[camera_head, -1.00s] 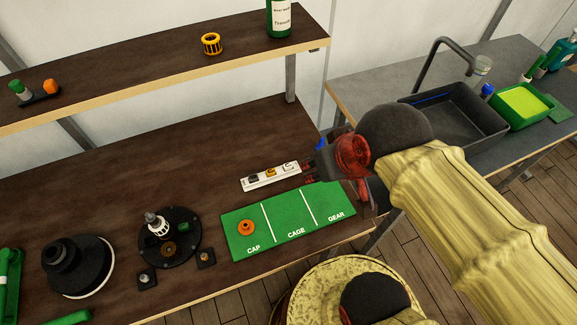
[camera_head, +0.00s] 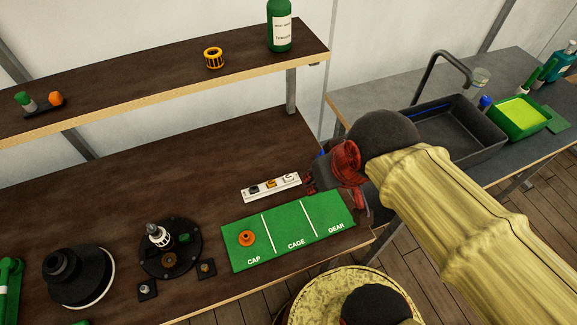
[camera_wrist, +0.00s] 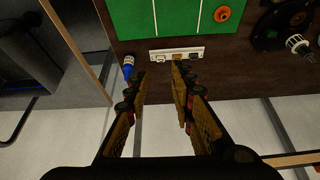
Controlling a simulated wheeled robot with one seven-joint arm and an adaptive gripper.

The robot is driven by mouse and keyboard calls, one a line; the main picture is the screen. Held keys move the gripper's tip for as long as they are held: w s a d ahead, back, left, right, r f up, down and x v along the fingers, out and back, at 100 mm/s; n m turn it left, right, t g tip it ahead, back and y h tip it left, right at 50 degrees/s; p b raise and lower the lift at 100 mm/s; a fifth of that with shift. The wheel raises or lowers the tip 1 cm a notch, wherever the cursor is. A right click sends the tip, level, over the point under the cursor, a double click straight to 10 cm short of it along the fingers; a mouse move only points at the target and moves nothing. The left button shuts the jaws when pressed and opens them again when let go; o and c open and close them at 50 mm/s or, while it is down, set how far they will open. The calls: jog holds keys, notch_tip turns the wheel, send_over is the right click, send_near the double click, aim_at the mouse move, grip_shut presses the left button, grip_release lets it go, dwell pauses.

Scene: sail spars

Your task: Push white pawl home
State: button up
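A small white piece that looks like the white pawl (camera_head: 289,178) lies at the right end of a narrow white tray (camera_head: 263,193), with a yellow and a black piece beside it. In the wrist view the white piece (camera_wrist: 160,59) is at the tray's left end. My gripper (camera_head: 313,182) is just right of the tray. In the wrist view its two fingers (camera_wrist: 158,76) are apart with nothing between them, and the tray lies beyond the tips. A black round plate (camera_head: 186,262) carries a white toothed post (camera_head: 157,236) and a green block (camera_head: 184,238).
A green mat (camera_head: 285,228) marked CAP, CAGE and GEAR holds an orange ring (camera_head: 246,239). A blue-and-white item (camera_wrist: 128,66) stands near my fingers. A shelf (camera_head: 150,85) hangs above the bench. A black drum (camera_head: 80,278) is at left.

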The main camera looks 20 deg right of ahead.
jog(key=w+f+g+p, duration=0.3)
jog(key=w+f+g, duration=0.1)
jog(key=w+f, duration=0.15)
jog(key=m+g+p, duration=0.1)
jog(key=m+p, duration=0.3)
jog(key=m, duration=1)
send_over(288, 175)
jog(key=s, duration=0.1)
notch_tip(288, 175, down, 13)
jog(key=shift+r, duration=0.1)
jog(key=shift+w+m, duration=0.25)
jog(key=shift+m, duration=0.65)
jog(key=shift+w+m, duration=0.2)
jog(key=shift+m, duration=0.7)
notch_tip(288, 175, down, 8)
jog(key=b, duration=0.6)
jog(key=shift+r, duration=0.1)
grip_shut()
